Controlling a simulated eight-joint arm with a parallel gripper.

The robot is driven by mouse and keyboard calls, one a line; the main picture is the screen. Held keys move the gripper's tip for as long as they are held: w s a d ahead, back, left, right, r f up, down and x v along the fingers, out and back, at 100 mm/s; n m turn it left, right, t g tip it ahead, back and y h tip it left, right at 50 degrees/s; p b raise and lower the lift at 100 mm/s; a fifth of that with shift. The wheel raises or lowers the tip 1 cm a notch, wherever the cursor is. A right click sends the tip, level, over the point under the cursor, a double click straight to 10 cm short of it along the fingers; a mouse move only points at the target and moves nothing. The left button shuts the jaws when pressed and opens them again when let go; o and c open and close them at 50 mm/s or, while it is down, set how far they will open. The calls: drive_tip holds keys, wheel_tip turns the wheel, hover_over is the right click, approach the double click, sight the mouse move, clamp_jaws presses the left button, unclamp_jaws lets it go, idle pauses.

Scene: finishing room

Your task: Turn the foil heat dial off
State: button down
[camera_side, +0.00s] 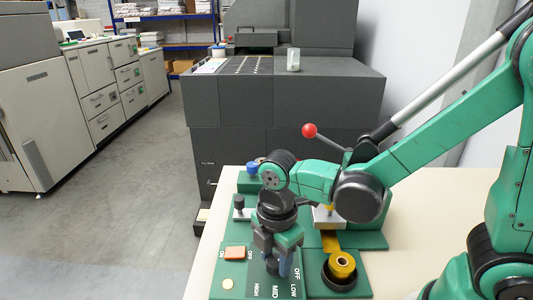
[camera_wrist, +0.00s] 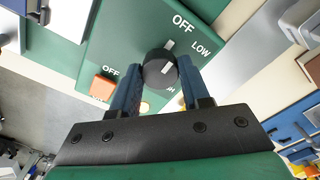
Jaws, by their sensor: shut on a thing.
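The foil heat dial (camera_wrist: 154,76) is a dark round knob on a green panel (camera_wrist: 122,38) in the wrist view. The panel is lettered OFF and LOW, with another word partly hidden below. White marks on the dial's upper right lie toward the OFF side; the exact setting is hard to tell. My gripper (camera_wrist: 158,78) has a blue finger on either side of the dial and is shut on it. In the side view my gripper (camera_side: 278,266) reaches down to the panel (camera_side: 258,287), which also shows MID and HIGH; the dial is largely hidden there.
An orange rocker switch (camera_side: 235,253) and a yellow button (camera_side: 227,283) sit left of the dial. A gold foil roll (camera_side: 342,265) in a black holder is at the right. A red-knobbed lever (camera_side: 310,131) rises behind. The pale table (camera_side: 425,218) is clear at right.

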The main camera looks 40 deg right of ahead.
sight(275, 260)
idle(0.5)
drive_tip(key=shift+c, duration=2.1)
unclamp_jaws()
drive_tip(key=shift+r, duration=2.8)
drive_tip(key=d+r+m+t, duration=0.1)
drive_tip(key=d+m+t, duration=0.2)
drive_tip(key=m, duration=0.6)
drive_tip(key=w+d+r+m+t, duration=0.1)
drive_tip(key=d+m+t, duration=0.3)
drive_tip(key=m, duration=0.4)
drive_tip(key=shift+d+r+m, duration=0.4)
drive_tip(key=shift+d+r, duration=0.3)
drive_tip(key=shift+d, duration=0.05)
